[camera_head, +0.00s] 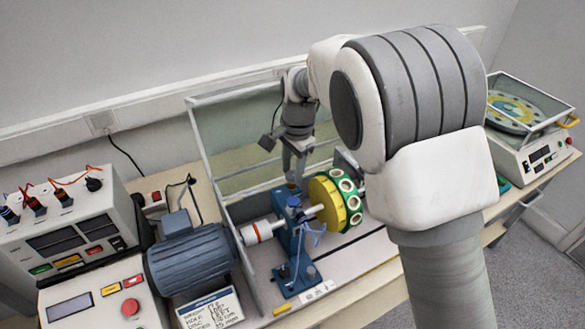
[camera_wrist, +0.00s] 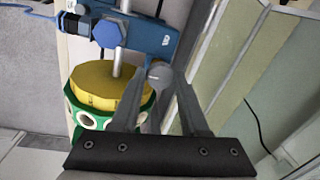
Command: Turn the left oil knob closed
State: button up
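A blue bearing stand (camera_head: 290,240) holds the shaft left of the yellow and green disc. In the wrist view, the stand (camera_wrist: 150,30) lies above the disc, with a blue hexagonal knob (camera_wrist: 107,33) on it. In the head view, a small dark blue knob (camera_head: 293,202) tops the stand. My gripper (camera_head: 297,178) points down just above and behind the stand's top. In the wrist view, the fingers of my gripper (camera_wrist: 160,82) show a gap with a grey rounded piece (camera_wrist: 156,74) between them. I cannot tell whether they touch it. Which knob is the left oil knob is unclear.
The yellow and green disc (camera_head: 335,200) is right of the stand, close to my gripper. A blue motor (camera_head: 190,260) stands at left. A raised clear guard (camera_head: 235,130) is behind. Thin blue tubing (camera_head: 318,232) hangs by the stand. A control box (camera_head: 70,235) is far left.

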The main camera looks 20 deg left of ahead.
grip_shut()
jog(key=shift+n, duration=0.3)
jog(key=n, duration=0.2)
jog(key=shift+w+d+n, duration=0.1)
jog(key=shift+n, duration=0.3)
jog(key=n, duration=0.3)
jog(key=shift+n+g, duration=0.4)
jog(key=n+p, duration=0.1)
jog(key=n, duration=0.4)
jog(key=shift+w+r, duration=0.1)
jog(key=shift+w, duration=0.05)
jog(key=n, duration=0.5)
jog(key=shift+g+p, duration=0.4)
jog(key=shift+n, duration=0.5)
